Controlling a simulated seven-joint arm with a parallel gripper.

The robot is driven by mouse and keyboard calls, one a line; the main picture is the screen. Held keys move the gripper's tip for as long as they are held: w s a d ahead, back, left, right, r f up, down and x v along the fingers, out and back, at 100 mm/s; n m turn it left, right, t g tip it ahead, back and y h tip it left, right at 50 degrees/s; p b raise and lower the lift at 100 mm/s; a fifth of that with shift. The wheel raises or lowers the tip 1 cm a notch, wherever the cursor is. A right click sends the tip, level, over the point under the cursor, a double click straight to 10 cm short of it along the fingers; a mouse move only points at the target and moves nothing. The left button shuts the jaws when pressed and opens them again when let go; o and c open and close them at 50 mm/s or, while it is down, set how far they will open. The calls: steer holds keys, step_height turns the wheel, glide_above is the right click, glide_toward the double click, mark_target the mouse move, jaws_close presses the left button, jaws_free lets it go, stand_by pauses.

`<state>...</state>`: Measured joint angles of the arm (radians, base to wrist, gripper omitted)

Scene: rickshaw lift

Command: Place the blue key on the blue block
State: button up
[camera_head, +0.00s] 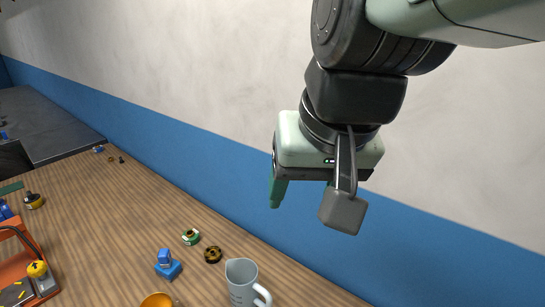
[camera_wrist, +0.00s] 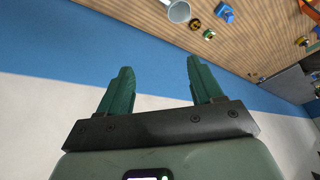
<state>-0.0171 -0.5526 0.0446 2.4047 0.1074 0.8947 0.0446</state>
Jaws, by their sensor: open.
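A small blue block (camera_head: 170,271) lies on the wooden table, left of the grey mug. A smaller blue piece (camera_head: 165,256) stands on or against its top; I cannot tell whether this is the blue key. In the wrist view the blue pair (camera_wrist: 225,13) shows as one small shape at the top. My gripper (camera_wrist: 160,63) is open and empty, its two green fingers apart. In the head view it hangs in front of the blue and white wall, up and right of the block, with one finger (camera_head: 277,191) clearly visible.
A grey mug (camera_head: 241,284), a black and yellow round part (camera_head: 213,254), a green round part (camera_head: 191,237) and an orange bowl (camera_head: 157,300) surround the block. An orange tool holder (camera_head: 22,270) stands at the left. The table's middle is clear; the wall runs along its far side.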

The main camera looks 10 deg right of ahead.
steer(key=shift+n+t+h, duration=0.4)
steer(key=shift+t+h, duration=0.1)
steer(key=shift+t, duration=0.1)
steer(key=s+d, duration=0.1)
steer(key=s, duration=0.1)
steer(key=s+d, duration=0.1)
steer(key=shift+s+d+r, duration=0.2)
steer(key=shift+s+d, duration=0.2)
